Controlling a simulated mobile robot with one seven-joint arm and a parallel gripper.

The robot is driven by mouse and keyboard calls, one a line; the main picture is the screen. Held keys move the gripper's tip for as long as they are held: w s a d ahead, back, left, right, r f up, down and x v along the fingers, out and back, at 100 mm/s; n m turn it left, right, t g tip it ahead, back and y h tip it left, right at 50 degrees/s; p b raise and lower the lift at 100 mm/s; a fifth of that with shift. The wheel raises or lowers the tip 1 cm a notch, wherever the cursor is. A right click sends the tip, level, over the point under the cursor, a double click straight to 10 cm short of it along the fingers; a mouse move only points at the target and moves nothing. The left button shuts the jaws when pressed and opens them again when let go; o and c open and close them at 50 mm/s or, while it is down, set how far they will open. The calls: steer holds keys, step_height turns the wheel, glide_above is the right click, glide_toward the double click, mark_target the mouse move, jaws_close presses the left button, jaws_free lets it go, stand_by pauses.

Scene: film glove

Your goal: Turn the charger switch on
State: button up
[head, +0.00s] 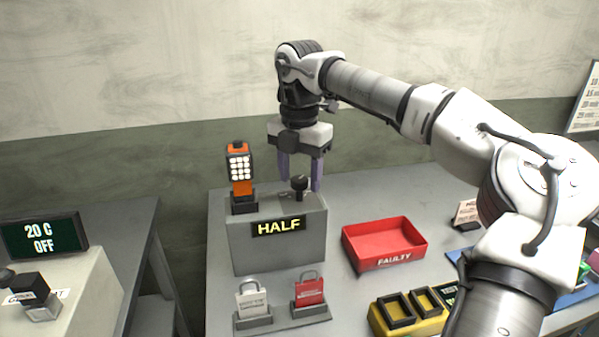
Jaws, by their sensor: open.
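The grey charger box (262,250) stands on the table and bears a black label reading HALF in yellow. A black switch with a round knob (299,184) stands on the right part of its top. An orange lamp with a panel of white lights (240,170) stands upright in a black holder on the left part of the top. My gripper (301,186) points down at the switch, with its purple fingers apart, one on each side of the knob. I cannot tell whether the fingers touch it.
A red tray marked FAULTY (384,247) lies right of the box. A white padlock (252,299) and a red padlock (309,288) stand in front. A yellow block with black frames (398,310) is at the front. A left unit has a display reading 20 C OFF (42,237).

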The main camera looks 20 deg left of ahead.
mark_target(300, 179)
step_height(300, 179, up, 14)
steer(key=p, duration=0.2)
steer(key=shift+f, duration=0.2)
stand_by(0.5)
